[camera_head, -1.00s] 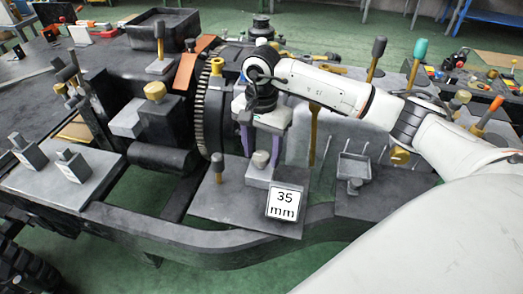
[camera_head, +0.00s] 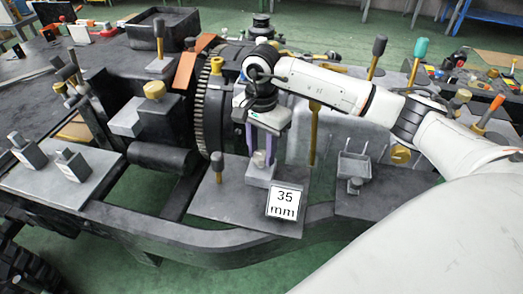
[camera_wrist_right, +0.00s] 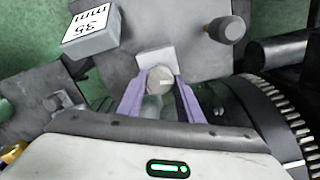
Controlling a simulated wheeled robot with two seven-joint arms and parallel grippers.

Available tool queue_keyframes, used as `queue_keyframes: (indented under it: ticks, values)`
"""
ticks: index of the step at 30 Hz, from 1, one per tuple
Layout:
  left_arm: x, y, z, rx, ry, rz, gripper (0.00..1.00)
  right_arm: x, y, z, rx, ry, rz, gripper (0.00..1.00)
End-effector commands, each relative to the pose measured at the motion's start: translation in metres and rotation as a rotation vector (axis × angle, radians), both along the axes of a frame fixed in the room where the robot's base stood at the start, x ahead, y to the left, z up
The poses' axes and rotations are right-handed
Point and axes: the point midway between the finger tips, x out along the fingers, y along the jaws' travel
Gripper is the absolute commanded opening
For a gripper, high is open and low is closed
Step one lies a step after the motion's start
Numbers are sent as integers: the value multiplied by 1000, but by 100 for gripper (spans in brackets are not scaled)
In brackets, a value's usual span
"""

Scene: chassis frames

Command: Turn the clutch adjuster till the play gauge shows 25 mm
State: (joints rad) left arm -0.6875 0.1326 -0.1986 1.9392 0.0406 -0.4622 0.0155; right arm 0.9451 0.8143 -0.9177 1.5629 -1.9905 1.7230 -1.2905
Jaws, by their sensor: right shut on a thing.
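The play gauge (camera_head: 284,202) is a white square face reading 35 mm; it also shows in the right wrist view (camera_wrist_right: 90,30). Beside it is a small grey block with a round light-grey knob (camera_wrist_right: 160,80), which appears to be the clutch adjuster; its block shows in the head view (camera_head: 261,174). My right gripper (camera_head: 259,160) points down with its purple fingers on either side of the knob, shut on it. A pale mark shows on the knob's top in the wrist view. My left gripper is in neither view.
A dark-topped lever (camera_head: 217,162) stands left of the adjuster on the same grey plate. A large toothed ring (camera_head: 201,105) rises behind it on the left. A small open tray (camera_head: 354,165) is to the right. A curved dark frame rail runs in front.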

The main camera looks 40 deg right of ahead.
Motion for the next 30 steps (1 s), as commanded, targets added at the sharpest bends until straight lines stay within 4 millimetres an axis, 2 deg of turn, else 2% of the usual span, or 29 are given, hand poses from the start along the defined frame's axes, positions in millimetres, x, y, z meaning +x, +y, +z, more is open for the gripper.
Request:
queue_keyframes:
  ticks: [30]
  values:
    - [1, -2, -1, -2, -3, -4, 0, -1, 0, 1, -1, -2, -937, 11]
